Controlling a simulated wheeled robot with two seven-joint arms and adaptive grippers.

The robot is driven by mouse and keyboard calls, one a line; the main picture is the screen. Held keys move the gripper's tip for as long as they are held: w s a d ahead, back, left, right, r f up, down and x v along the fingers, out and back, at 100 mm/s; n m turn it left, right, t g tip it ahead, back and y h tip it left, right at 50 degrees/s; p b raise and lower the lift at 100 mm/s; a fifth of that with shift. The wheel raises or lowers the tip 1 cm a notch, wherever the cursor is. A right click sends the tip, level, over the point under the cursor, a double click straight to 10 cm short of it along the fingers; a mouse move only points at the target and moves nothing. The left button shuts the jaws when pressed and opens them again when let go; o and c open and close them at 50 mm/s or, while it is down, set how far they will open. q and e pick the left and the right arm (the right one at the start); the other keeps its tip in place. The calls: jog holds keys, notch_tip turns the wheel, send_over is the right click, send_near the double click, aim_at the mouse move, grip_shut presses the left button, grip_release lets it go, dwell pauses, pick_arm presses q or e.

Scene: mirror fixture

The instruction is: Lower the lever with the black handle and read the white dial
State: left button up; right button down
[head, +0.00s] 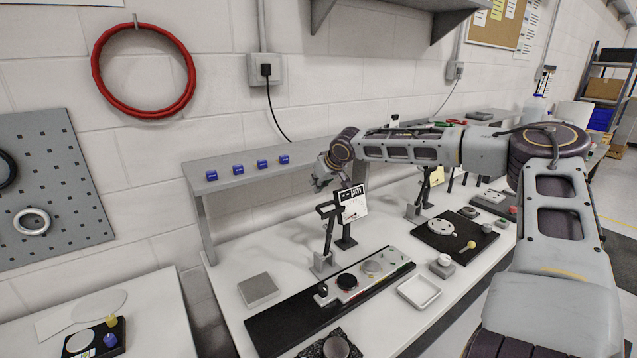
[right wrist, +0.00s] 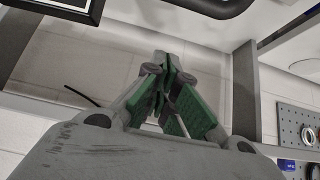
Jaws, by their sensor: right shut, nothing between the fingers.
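My right gripper (head: 320,180) reaches in from the right, above the middle of the white bench. Its green-padded fingers are shut and empty in the right wrist view (right wrist: 166,68). A white panel marked "-- µm" (head: 353,203) stands just below and right of it; a dark pointer-like mark shows on it. A black upright with a short black crosspiece (head: 329,212) stands left of the panel, below the gripper and apart from it. A small black knob (head: 322,290) sits on the fixture strip in front. I cannot tell which black part is the lever's handle.
A grey raised shelf (head: 230,176) with several blue blocks stands behind the gripper against the wall. A long black base (head: 290,323) carries round discs. A white tray (head: 419,292) and a grey block (head: 258,290) lie on the bench. A dark curved bar (right wrist: 200,8) crosses the wrist view's top.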

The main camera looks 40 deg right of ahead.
pick_arm(q)
jog(key=shift+r, duration=0.1)
pick_arm(e)
jog(key=shift+f, duration=0.25)
pick_arm(q)
jog(key=shift+r+p, duration=0.6)
jog(key=shift+p, duration=0.05)
pick_arm(e)
jog(key=shift+s+a+f, duration=0.1)
jog(key=shift+s+f, duration=0.25)
jog(key=shift+s, duration=0.5)
jog(key=shift+s+a+f, duration=0.1)
jog(key=shift+s+f, duration=0.2)
jog(key=shift+s, duration=0.5)
pick_arm(q)
jog(key=shift+f, duration=0.2)
jog(key=shift+s+f+b, duration=0.35)
jog(key=shift+f+b, duration=0.45)
jog(key=shift+b, duration=0.15)
pick_arm(e)
jog(key=shift+s+t, duration=0.3)
jog(key=shift+s, duration=0.15)
pick_arm(q)
jog(key=shift+s+f+b, duration=0.2)
jog(key=shift+f+b, duration=0.45)
jog(key=shift+s+f+b, duration=0.15)
jog(key=shift+f+b, duration=0.45)
pick_arm(e)
jog(key=shift+s+a+t, duration=0.15)
jog(key=shift+s+t, duration=0.35)
